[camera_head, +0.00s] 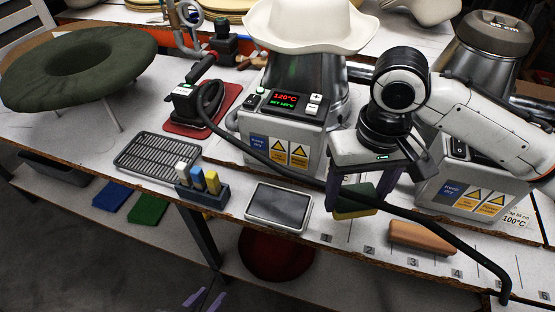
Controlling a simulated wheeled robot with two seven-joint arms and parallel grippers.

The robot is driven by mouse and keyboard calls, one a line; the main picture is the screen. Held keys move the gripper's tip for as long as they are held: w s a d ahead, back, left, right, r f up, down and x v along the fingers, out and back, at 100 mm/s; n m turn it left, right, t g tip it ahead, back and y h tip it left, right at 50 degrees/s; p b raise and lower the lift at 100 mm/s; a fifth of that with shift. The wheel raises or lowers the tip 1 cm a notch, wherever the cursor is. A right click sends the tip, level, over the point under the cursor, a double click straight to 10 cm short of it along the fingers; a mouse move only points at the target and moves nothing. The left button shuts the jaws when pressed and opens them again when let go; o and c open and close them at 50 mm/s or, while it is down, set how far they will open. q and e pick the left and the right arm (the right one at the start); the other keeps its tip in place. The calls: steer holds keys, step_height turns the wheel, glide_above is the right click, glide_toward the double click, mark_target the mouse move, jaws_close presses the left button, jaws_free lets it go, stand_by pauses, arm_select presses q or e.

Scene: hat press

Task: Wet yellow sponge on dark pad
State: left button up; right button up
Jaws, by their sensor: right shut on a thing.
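The sponge (353,212), yellow with a dark green face, is between the purple fingers of my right gripper (360,196), which is shut on it. The fingers and gripper body hide part of it. It is at the bench front, right of the dark pad (279,207). I cannot tell whether it touches the bench. The pad is a dark rectangle in a pale frame and looks bare. Only the purple fingertips of my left gripper (206,299) show at the bottom edge, apart and empty, below the bench front.
A tan block (420,238) lies among numbered marks on the right. A black hose (430,217) crosses the bench front. A holder with coloured sticks (202,190) and a slotted tray (158,155) stand left of the pad. A hat press reading 120°C (285,133) stands behind.

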mark_target(279, 207)
arm_select(q)
step_height(279, 207, up, 5)
steer(key=a+p, duration=0.1)
steer(key=p, duration=0.4)
arm_select(e)
steer(key=shift+w+a+f+n+b, duration=0.15)
steer(key=shift+w+a+n, duration=0.45)
steer(key=shift+a, duration=1.7)
steer(key=shift+w+a+n+b, duration=0.15)
steer(key=shift+w+a+n, duration=0.45)
steer(key=shift+a, duration=1.65)
steer(key=shift+w+a+f+n+b, duration=0.15)
steer(key=shift+w+a+n, duration=0.45)
steer(key=shift+a, duration=1.7)
step_height(279, 207, down, 4)
steer(key=b, duration=0.5)
steer(key=shift+s+r+b, duration=0.1)
steer(key=shift+r+b, duration=0.1)
steer(key=shift+b, duration=0.1)
arm_select(q)
step_height(279, 207, down, 6)
steer(key=shift+s+d, duration=0.15)
arm_select(e)
steer(key=shift+f, duration=0.5)
arm_select(q)
steer(key=shift+r+p, duration=0.7)
arm_select(e)
steer(key=shift+s+f, duration=0.1)
steer(key=shift+f, duration=0.05)
